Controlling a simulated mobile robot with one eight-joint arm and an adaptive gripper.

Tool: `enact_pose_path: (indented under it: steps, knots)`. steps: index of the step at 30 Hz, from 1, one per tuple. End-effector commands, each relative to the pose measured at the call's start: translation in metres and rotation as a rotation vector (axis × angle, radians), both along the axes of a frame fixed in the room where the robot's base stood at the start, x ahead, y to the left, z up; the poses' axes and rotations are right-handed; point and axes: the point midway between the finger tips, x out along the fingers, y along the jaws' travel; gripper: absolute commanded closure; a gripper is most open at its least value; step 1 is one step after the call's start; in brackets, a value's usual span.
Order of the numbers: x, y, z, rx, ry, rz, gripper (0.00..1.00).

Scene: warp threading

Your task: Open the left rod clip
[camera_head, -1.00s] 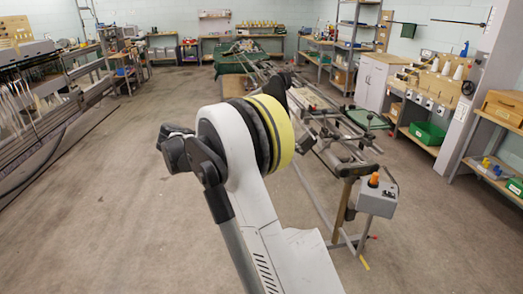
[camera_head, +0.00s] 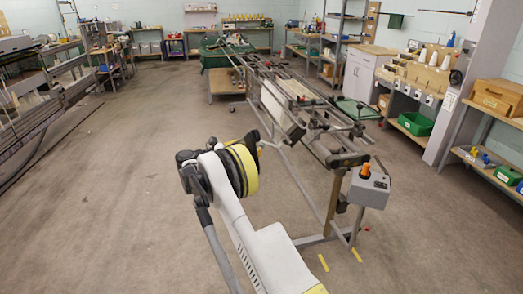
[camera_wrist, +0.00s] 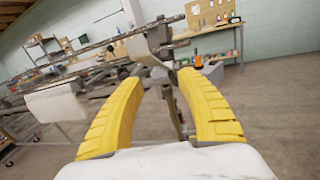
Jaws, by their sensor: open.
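The long grey metal threading frame (camera_head: 318,128) runs from the near right toward the back of the room in the head view. Its rods and bars also show in the wrist view (camera_wrist: 90,72). My gripper (camera_wrist: 160,77) is open, with its two yellow fingers spread and nothing held. A grey metal part of the frame (camera_wrist: 157,42) shows beyond and between the fingertips; I cannot tell whether it touches them. The left rod clip is too small to tell apart.
A grey control box with an orange knob (camera_head: 369,188) stands at the frame's near end. Shelves with green bins (camera_head: 416,124) line the right wall. A long machine (camera_head: 50,85) stands at left. The floor (camera_head: 110,210) between is clear.

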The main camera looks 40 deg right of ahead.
Motion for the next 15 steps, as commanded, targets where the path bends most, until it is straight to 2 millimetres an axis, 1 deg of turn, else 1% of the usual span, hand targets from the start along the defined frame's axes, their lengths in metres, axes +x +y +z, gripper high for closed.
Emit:
enact_pose_path:
  steps: [1,6,9,15]
  knots:
    - [-0.003,-0.009,-0.002,0.0,0.0,-0.002,0.56]
    - [-0.008,-0.027,-0.001,0.0,0.0,-0.001,0.56]
    - [-0.009,-0.031,0.0,0.001,-0.001,0.001,0.56]
    - [-0.009,-0.032,0.001,0.0,-0.001,0.002,0.56]
